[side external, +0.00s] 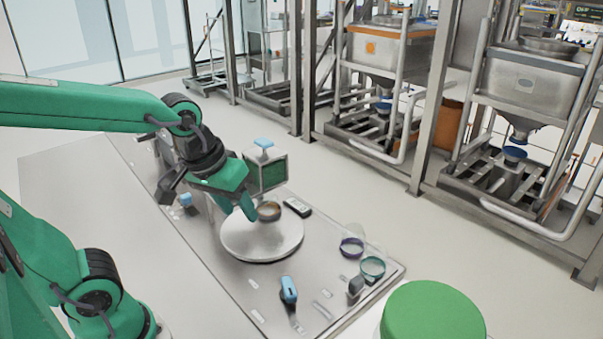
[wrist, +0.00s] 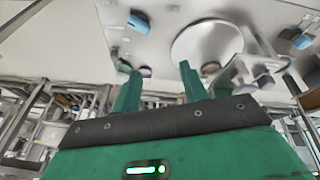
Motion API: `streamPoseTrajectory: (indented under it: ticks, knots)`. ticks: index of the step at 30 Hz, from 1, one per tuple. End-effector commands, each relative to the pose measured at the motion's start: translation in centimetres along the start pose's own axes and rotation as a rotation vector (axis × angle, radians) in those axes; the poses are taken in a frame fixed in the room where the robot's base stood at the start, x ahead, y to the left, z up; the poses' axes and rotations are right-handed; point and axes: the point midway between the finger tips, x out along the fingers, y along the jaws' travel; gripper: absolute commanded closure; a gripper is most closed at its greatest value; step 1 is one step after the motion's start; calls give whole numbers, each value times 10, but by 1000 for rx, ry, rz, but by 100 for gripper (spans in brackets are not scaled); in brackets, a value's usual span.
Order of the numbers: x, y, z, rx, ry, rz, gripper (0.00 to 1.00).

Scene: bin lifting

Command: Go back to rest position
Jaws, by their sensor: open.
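My gripper (side external: 240,207) hangs above the metal table (side external: 225,285), over the back left part of a round white plate (side external: 262,243). Its green fingers show in the wrist view (wrist: 158,76), spread apart with nothing between them. In the side view the fingertips overlap the plate area, close to a small brown dish (side external: 269,211). I cannot tell if they touch anything. The round plate also shows in the wrist view (wrist: 205,42), beyond the right finger. My arm reaches in from the left.
A green-fronted box (side external: 266,173) stands behind the plate, with a dark handheld device (side external: 297,207) to the right. A blue-handled tool (side external: 289,290), purple-rimmed dish (side external: 351,247) and teal-rimmed dish (side external: 373,267) lie nearer the front. A green round-topped object (side external: 433,312) stands front right. Metal frames (side external: 425,125) stand behind.

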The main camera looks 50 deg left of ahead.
Motion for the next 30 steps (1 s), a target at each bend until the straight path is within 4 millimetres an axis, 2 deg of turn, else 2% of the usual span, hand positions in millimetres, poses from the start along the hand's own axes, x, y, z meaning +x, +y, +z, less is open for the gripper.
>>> streamPoseTrajectory:
  ticks: [6,12,30]
  knots:
    - [-24,-16,12,202,92,10,56]
    - [-33,-23,18,315,136,4,56]
    - [-35,-24,20,341,144,2,56]
